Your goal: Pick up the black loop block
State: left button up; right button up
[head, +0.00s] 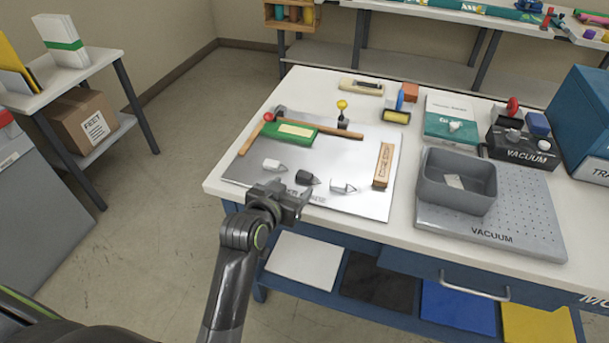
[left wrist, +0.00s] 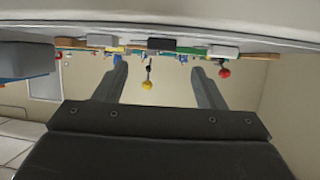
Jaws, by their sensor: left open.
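The black loop block (head: 307,178) lies on a shiny metal plate (head: 338,208) near its front edge, its pale pointed end facing right. A white block (head: 271,165) lies to its left and another white block (head: 342,187) to its right. My left gripper (head: 291,189) is open and empty at the plate's front edge, just in front of the black block and apart from it. In the left wrist view, which looks upside down, the black block (left wrist: 161,44) shows between and beyond the open fingers (left wrist: 160,69), with a white block on each side.
Behind the blocks are a green-topped tool (head: 290,133), a wooden stick and a yellow ball (head: 342,104). A wooden block (head: 384,165) lies at the plate's right. A grey bin (head: 458,190) stands on the vacuum plate (head: 490,232). The table's front edge is close to my gripper.

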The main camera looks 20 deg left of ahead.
aim_at(304, 175)
pick_arm(q)
jog(key=shift+p+x, duration=0.45)
jog(key=shift+x, duration=3.35)
jog(key=shift+r, duration=0.1)
